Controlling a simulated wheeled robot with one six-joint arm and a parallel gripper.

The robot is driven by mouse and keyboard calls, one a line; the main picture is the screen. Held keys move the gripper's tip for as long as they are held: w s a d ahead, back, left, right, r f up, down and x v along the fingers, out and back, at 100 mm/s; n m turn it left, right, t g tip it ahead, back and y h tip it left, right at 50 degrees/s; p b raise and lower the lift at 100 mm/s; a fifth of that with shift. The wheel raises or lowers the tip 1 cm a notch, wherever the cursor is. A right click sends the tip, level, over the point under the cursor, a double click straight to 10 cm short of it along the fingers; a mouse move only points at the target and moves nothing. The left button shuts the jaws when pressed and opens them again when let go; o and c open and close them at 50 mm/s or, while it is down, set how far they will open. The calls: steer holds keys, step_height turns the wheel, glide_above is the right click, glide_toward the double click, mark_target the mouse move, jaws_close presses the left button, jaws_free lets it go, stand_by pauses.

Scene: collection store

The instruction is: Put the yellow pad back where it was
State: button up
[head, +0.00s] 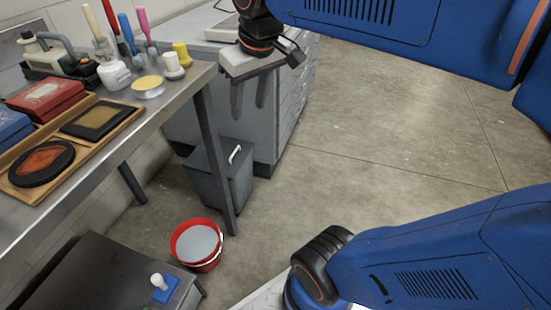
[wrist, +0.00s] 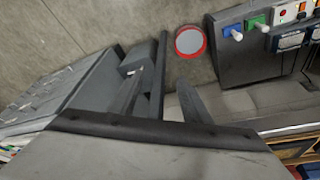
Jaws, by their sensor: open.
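A dark square pad with a dull yellow face (head: 97,119) lies in the far part of a wooden tray (head: 70,158) on the steel bench. A round white dish with a bright yellow top (head: 149,86) stands on the bench beyond the tray; I cannot tell which of the two is the yellow pad. A round dark pad with an orange diamond (head: 40,163) lies at the tray's near end. My gripper (head: 249,95) is open and empty, fingers pointing down, to the right of the bench edge. Its fingers also show in the wrist view (wrist: 162,98).
Red (head: 45,95) and blue (head: 12,126) boxes lie behind the tray. Brushes, a white jar (head: 115,74) and white and yellow stamps stand near the bench's far end. Below are a grey bin (head: 222,178), a red bucket (head: 198,250) and a dark cabinet (head: 110,272). Floor at right is clear.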

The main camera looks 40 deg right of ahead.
steer(key=s+d+f+m+t, duration=0.1)
steer(key=s+f, duration=0.7)
steer(key=f, duration=0.4)
steer(key=shift+s, duration=0.4)
stand_by(0.3)
